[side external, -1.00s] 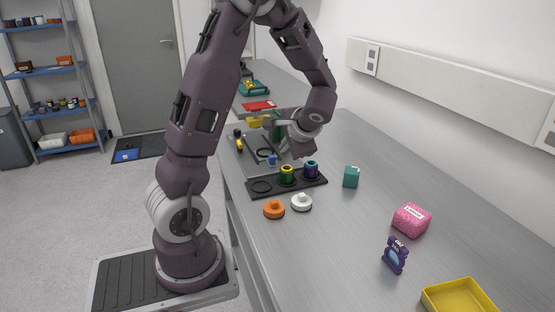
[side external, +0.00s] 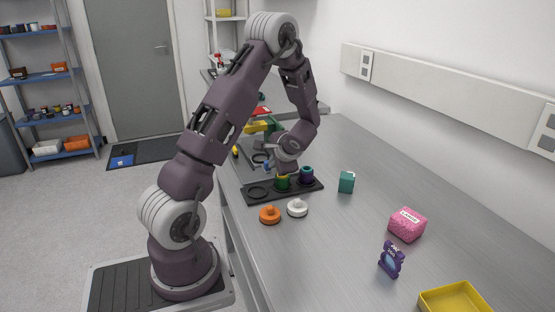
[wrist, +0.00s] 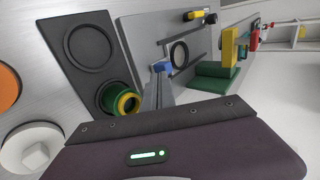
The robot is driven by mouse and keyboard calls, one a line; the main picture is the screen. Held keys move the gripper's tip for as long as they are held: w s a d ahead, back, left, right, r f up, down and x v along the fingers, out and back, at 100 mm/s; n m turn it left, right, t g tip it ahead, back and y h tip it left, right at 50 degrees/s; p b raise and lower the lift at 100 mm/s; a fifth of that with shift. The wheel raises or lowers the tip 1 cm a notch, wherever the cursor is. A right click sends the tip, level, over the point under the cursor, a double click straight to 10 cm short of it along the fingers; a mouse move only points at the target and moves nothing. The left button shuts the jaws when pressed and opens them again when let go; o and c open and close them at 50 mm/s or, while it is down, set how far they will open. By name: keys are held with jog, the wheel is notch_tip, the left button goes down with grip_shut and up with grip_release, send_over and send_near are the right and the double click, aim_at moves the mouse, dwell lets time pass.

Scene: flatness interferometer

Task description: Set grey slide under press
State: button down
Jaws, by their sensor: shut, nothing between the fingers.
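A grey base plate (wrist: 137,28) with dark rails lies on the bench. A dark ring (wrist: 180,54) sits between the rails, with a small blue block (wrist: 163,67) beside it. These look like the slide and its handle, but I cannot tell for sure. The green base (wrist: 212,78) and yellow upright (wrist: 233,48), which look like the press, stand beyond the ring. My gripper (wrist: 157,86) is shut and empty, its fingertips close to the blue block; I cannot tell if they touch. In the side view my gripper (side external: 270,162) is low over the plate, partly hidden by my wrist.
A black holder (side external: 313,186) in front of the plate carries a green-yellow ring piece (side external: 282,183) and a purple-teal one (side external: 307,177). Orange (side external: 269,215) and white (side external: 297,208) knobbed discs, a teal block (side external: 346,182), pink block (side external: 407,225), purple figure (side external: 391,259) and yellow tray (side external: 455,300) stand nearer.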

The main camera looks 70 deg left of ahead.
aim_at(260, 158)
jog(key=shift+x, duration=0.95)
jog(key=a, duration=1.1)
jog(key=shift+a+r, duration=0.1)
jog(key=shift+a, duration=0.2)
jog(key=v, duration=1)
jog(key=shift+d, duration=0.2)
